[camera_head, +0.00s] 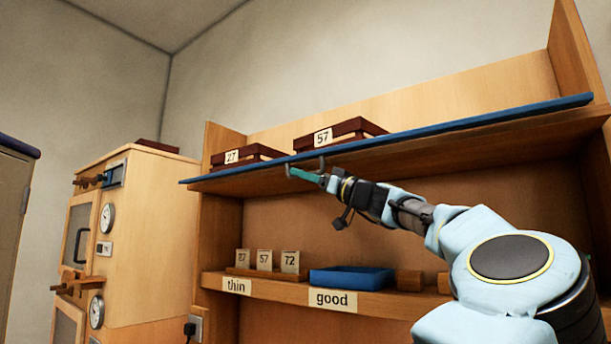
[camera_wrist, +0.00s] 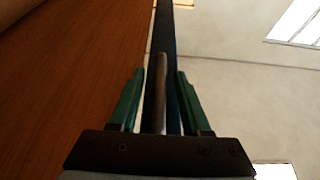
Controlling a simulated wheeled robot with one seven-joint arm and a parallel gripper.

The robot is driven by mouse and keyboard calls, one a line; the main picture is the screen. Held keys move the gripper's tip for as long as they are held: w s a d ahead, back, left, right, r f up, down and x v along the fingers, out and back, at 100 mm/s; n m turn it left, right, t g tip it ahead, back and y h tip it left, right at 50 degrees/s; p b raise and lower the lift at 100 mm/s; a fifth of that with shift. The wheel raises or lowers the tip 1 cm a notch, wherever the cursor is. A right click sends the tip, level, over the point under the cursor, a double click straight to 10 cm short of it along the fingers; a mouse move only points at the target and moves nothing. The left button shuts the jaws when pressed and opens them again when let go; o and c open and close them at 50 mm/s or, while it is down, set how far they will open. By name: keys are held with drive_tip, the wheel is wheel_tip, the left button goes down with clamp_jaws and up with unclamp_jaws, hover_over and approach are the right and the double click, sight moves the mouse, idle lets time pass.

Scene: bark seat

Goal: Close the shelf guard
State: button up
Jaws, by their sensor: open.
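The shelf guard (camera_head: 450,126) is a long blue board along the front of the top shelf, seen nearly edge-on from below. A thin grey handle (camera_head: 322,163) is on its underside or front. My gripper (camera_head: 303,174) is at the handle, just below the board. In the wrist view, the open green fingers (camera_wrist: 157,85) stand on either side of the rod-like handle (camera_wrist: 161,75), with visible gaps. The dark blue guard (camera_wrist: 168,35) runs behind the handle. The guard's hinge is not visible.
Dark red boxes labelled 27 (camera_head: 232,157) and 57 (camera_head: 323,138) stand on the top shelf. A wooden cabinet with gauges (camera_head: 150,240) stands left.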

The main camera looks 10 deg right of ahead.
clamp_jaws()
idle(0.3)
